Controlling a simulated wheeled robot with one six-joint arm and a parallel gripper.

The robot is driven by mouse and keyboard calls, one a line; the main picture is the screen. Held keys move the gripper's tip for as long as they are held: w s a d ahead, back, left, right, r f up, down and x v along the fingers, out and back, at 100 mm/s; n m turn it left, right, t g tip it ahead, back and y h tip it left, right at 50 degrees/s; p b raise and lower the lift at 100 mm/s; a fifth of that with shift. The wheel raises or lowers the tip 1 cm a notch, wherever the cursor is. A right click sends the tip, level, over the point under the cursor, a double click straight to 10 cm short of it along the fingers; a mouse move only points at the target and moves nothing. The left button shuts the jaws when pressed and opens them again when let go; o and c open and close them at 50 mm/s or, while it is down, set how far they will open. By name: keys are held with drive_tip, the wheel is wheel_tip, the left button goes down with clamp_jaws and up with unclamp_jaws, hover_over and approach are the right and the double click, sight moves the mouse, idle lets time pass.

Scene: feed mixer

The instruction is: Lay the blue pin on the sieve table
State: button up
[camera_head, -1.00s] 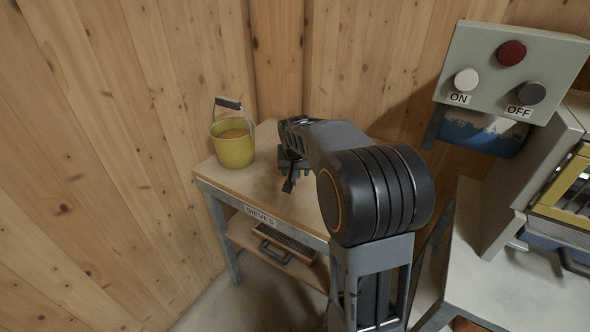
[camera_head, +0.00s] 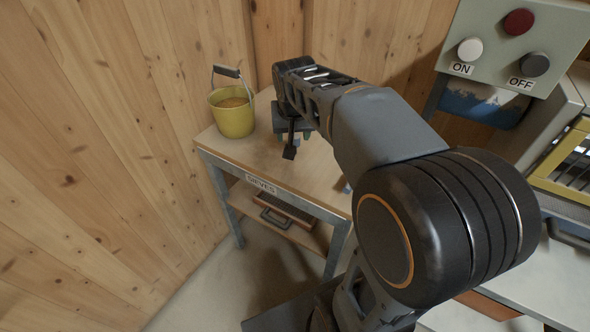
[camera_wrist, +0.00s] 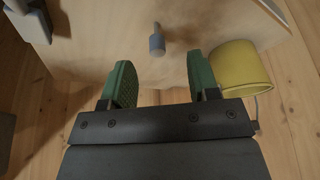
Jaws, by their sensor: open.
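The sieve table (camera_head: 262,160) has a pale wooden top and a "SIEVES" label on its front edge. My gripper (camera_head: 295,135) is over this table in the head view. In the wrist view my gripper (camera_wrist: 160,74) is open, with green finger pads and nothing between them. A small blue-grey pin (camera_wrist: 157,42) with a thin stem and thicker body is on the table top beyond the fingertips, apart from them. I cannot tell whether it stands or lies. In the head view I cannot make it out.
A yellow bucket (camera_head: 233,117) with a raised handle stands on the table left of my gripper; it also shows in the wrist view (camera_wrist: 243,70), close to the right finger. A sieve (camera_head: 285,212) rests on the lower shelf. A control box (camera_head: 510,45) is at upper right.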

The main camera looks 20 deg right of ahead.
drive_tip(key=s+a+f+n, duration=0.1)
drive_tip(key=s+a+f, duration=0.2)
drive_tip(key=s, duration=0.4)
drive_tip(key=s+a+f+n+y, duration=0.1)
drive_tip(key=s+a+f+n, duration=0.1)
drive_tip(key=s+f, duration=0.3)
drive_tip(key=shift+s+a+f+n+g, duration=0.3)
drive_tip(key=shift+s+a+f+g, duration=0.15)
drive_tip(key=shift+s, duration=0.65)
drive_tip(key=shift+r, duration=0.15)
